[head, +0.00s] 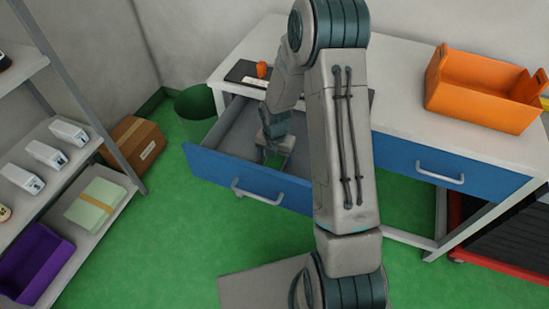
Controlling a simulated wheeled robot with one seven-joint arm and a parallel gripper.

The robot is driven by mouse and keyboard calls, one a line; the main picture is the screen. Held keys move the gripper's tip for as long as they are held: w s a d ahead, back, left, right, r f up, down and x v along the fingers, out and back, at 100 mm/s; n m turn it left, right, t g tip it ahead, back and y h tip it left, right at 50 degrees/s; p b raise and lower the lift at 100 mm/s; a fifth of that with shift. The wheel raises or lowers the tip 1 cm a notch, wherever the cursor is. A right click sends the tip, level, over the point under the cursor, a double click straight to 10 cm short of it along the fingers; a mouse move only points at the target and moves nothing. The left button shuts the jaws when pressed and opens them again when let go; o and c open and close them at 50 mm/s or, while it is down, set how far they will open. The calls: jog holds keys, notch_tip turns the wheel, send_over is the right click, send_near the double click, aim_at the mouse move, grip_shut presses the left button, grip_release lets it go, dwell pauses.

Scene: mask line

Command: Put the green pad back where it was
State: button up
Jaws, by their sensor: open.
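My gripper (276,160) is open and reaches down into an open blue drawer (222,169) under the white worktop. A small patch of green shows at its fingers inside the drawer. It may be the green pad, but it is too small and too covered by the gripper to be sure. I cannot tell whether the fingers touch it. My arm hides the right part of the drawer.
The worktop (400,137) bears an orange bin (480,95), a dark flat board (243,73) and a small orange item (262,69). A second blue drawer (400,160) is shut. The left shelf holds a pale green stack (95,205) and a purple bin (35,262).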

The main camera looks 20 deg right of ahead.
notch_tip(320, 180, up, 12)
jog(key=p, duration=0.1)
jog(key=s+r+m+t, duration=0.1)
jog(key=s+r+m, duration=0.7)
jog(key=m, duration=0.6)
jog(key=s+r+m+t, duration=0.1)
jog(key=s+r+m, duration=0.7)
jog(key=s+m, duration=0.5)
jog(key=shift+a+r+m, duration=0.15)
jog(key=shift+a+m, duration=0.2)
jog(key=shift+m, duration=0.55)
